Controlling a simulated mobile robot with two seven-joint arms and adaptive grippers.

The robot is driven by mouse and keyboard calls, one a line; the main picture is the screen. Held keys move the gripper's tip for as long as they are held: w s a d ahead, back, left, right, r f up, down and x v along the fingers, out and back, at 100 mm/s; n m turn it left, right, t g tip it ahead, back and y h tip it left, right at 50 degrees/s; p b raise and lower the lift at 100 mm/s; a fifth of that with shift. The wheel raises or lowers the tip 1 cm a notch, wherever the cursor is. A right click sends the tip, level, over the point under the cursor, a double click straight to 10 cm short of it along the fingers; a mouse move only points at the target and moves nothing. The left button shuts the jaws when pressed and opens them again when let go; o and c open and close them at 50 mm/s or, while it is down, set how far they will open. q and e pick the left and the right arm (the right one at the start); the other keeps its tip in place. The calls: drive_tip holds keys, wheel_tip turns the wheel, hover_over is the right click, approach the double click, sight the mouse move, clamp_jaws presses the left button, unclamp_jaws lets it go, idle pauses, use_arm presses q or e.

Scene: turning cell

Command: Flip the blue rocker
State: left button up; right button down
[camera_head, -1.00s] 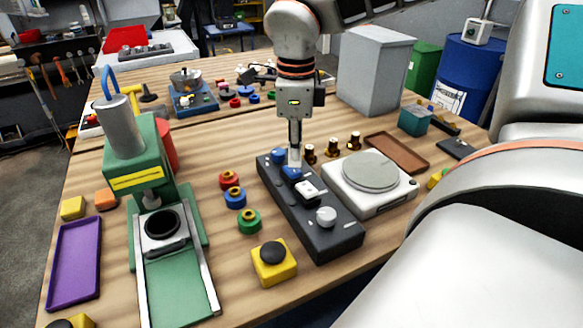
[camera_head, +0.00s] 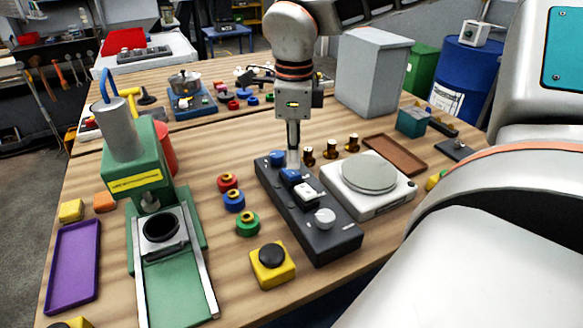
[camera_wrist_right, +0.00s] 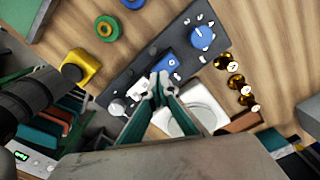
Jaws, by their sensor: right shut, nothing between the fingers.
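The blue rocker (camera_head: 290,175) sits on a dark grey control panel (camera_head: 333,243), between a blue knob (camera_head: 276,158) and a white rocker (camera_head: 307,192). In the right wrist view the blue rocker (camera_wrist_right: 171,62) lies just beyond the fingertips, with white marks on it. My right gripper (camera_head: 293,163) points down over the blue rocker, shut and empty. In the right wrist view its fingertips (camera_wrist_right: 160,79) meet beside the rocker's near end; I cannot tell whether they touch it. My left gripper is out of view.
A white scale (camera_head: 370,172) stands close right of the panel, with several brass pieces behind it. Coloured rings (camera_head: 234,200) and a yellow button box (camera_head: 272,264) lie to its left. A green press (camera_head: 140,180) stands further left.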

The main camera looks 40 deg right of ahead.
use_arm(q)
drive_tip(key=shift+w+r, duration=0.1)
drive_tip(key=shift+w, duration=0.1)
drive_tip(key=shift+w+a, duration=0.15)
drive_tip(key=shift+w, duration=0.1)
use_arm(e)
drive_tip(key=shift+f, duration=0.15)
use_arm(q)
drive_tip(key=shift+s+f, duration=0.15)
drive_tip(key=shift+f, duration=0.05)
use_arm(e)
drive_tip(key=shift+f, duration=0.2)
drive_tip(key=shift+f+b, duration=0.2)
drive_tip(key=shift+b, duration=0.15)
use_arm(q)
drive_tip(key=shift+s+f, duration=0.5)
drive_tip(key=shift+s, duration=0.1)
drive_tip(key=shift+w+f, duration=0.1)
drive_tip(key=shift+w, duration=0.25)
use_arm(e)
drive_tip(key=shift+f, duration=0.35)
